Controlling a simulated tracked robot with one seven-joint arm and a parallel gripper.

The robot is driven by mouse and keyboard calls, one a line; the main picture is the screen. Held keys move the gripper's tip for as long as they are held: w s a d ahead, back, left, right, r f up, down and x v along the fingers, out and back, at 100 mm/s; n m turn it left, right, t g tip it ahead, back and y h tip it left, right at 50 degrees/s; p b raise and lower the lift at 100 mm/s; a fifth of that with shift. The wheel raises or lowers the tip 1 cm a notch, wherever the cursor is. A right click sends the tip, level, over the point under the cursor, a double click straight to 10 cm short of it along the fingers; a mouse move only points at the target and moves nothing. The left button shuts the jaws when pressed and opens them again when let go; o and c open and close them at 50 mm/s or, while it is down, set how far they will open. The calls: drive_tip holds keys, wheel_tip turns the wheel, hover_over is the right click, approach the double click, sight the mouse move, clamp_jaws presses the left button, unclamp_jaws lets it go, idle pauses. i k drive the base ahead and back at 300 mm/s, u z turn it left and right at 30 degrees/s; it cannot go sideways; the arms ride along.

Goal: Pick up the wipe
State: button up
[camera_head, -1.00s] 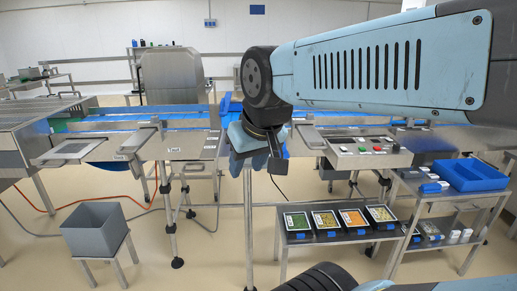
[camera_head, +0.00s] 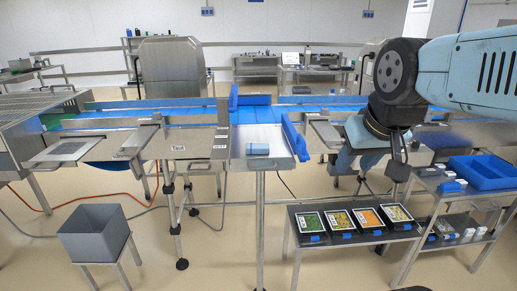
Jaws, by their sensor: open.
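A small light-blue folded piece that looks like the wipe (camera_head: 257,149) lies on the narrow steel table (camera_head: 262,135) in the middle of the view. My gripper (camera_head: 398,172) is at the right, well apart from the blue piece, pointing down beside the right cart. It is open, and I see nothing held in it. My arm hides part of the machine behind it, including the button panel.
A blue raised guide (camera_head: 294,138) runs along the steel table's right side. A low shelf (camera_head: 340,238) holds several food packs. The cart carries a blue tray (camera_head: 485,172) and small blue-and-white items (camera_head: 451,187). A grey bin (camera_head: 94,232) stands front left.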

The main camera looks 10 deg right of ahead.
sight(251, 148)
drive_tip(key=z, duration=0.1)
drive_tip(key=i, duration=1)
drive_tip(key=u, duration=0.1)
